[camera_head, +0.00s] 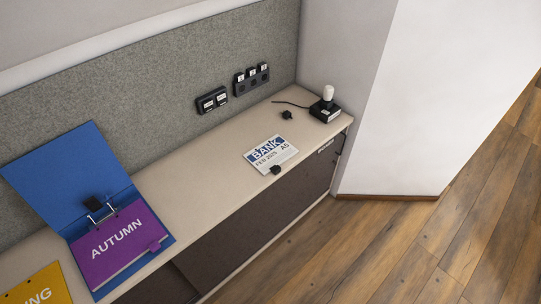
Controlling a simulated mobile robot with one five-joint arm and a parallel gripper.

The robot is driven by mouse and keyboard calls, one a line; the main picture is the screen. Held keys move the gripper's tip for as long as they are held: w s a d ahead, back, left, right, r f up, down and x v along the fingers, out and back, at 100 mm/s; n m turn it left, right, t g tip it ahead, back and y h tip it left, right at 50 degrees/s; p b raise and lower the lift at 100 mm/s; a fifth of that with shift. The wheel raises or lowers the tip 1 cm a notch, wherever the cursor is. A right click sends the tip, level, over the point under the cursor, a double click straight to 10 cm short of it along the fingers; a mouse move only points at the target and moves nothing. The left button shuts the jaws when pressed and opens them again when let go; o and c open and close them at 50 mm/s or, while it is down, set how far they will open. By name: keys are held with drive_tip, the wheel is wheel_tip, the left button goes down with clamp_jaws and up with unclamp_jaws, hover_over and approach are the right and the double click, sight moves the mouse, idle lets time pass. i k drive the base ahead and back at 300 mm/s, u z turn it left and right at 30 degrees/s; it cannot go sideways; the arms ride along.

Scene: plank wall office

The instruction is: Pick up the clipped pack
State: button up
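A white pack of paper (269,155) with a blue band reading BANK and the text "FEB 2025 A5" lies flat on the light counter (205,165), near its front edge. A small black clip (275,169) sits on the pack's front edge. My gripper is not in view.
An open blue binder (75,178) with a purple AUTUMN divider (121,243) lies to the left, a yellow sheet (38,287) beyond it. A black-based device with a white top (326,106) and a small black object (287,115) stand near the right end. Black socket blocks (212,100) are on the grey panel. The wooden floor (400,245) in front is clear.

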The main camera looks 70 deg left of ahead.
sight(266, 158)
drive_tip(key=u, duration=0.55)
drive_tip(key=k, duration=0.15)
drive_tip(key=u, duration=3.1)
drive_tip(key=i, duration=1)
drive_tip(key=u, duration=0.25)
